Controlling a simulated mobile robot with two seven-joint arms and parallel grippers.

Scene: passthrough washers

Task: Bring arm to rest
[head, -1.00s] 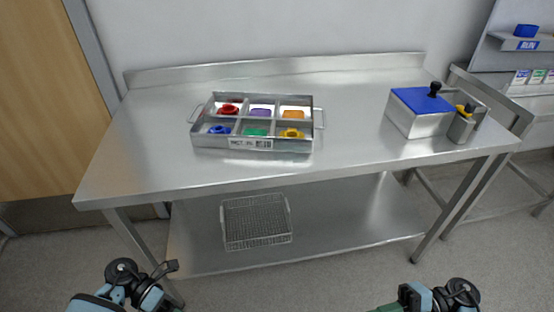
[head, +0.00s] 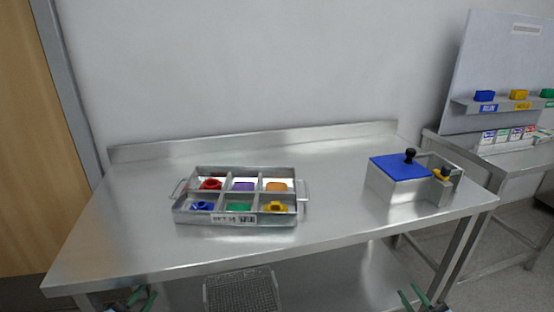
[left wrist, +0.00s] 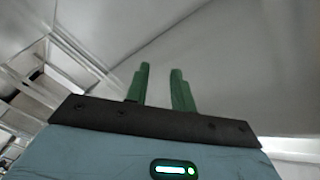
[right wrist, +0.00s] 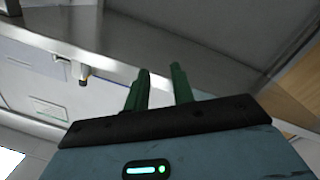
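My left gripper (head: 141,297) shows at the bottom edge of the head view, in front of the table's left part. Its two green fingers are apart with nothing between them in the left wrist view (left wrist: 158,82). My right gripper (head: 413,298) shows at the bottom edge, in front of the table's right part. Its green fingers are also apart and empty in the right wrist view (right wrist: 161,82). Both grippers are clear of the tray and the box. Most of both arms is out of the head view.
A steel table (head: 130,250) holds a compartmented metal tray (head: 236,219) with several coloured parts. A box with a blue lid (head: 400,167) stands at the right. A wire basket (head: 242,292) is on the lower shelf. Shelves with coloured bins (head: 485,96) are at the far right.

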